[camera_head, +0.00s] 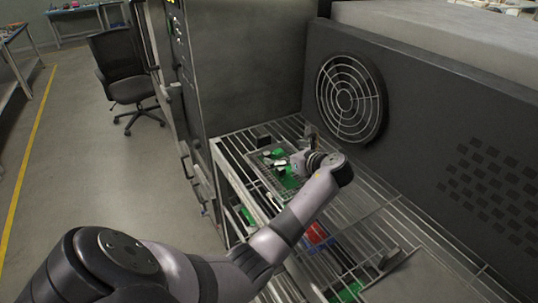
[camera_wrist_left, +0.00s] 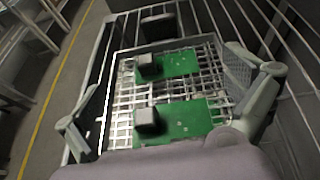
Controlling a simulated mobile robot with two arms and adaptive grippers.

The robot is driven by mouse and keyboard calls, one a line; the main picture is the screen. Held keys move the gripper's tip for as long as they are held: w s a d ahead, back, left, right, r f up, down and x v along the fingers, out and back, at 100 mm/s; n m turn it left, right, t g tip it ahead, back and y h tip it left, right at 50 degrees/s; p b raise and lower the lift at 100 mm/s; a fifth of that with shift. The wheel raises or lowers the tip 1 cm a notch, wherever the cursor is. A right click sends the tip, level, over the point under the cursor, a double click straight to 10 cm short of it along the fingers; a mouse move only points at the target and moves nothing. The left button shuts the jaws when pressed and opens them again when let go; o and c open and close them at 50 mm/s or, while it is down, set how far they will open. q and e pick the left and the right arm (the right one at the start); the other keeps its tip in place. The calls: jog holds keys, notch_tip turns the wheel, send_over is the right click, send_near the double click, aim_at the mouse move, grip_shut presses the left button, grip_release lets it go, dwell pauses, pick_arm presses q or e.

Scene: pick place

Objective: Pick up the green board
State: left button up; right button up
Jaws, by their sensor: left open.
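Two green boards lie in a wire-mesh basket (camera_wrist_left: 117,75), seen in the left wrist view. In the head view, green (camera_head: 289,180) shows in the basket, partly hidden by my left arm. My left gripper (camera_wrist_left: 155,92) is open, with its fingers spread on either side of the basket above the boards. It also shows in the head view (camera_head: 300,161). My right gripper is not in view.
The basket stands on a wire rack shelf (camera_head: 232,160) beside a grey cabinet (camera_head: 250,65) and a dark panel with a round fan grille (camera_head: 351,98). A dark block (camera_wrist_left: 159,27) is at the basket's far edge. Red-blue and green items lie lower down. An office chair (camera_head: 122,72) stands away left.

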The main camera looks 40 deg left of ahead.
aim_at(273, 153)
pick_arm(q)
jog(key=x, duration=0.6)
jog(key=shift+w+a+f+p, duration=0.1)
jog(key=shift+w+f+p, duration=0.1)
jog(key=shift+f+p, duration=0.2)
jog(key=c, duration=1.2)
jog(key=shift+c, duration=0.2)
jog(key=shift+r, duration=0.1)
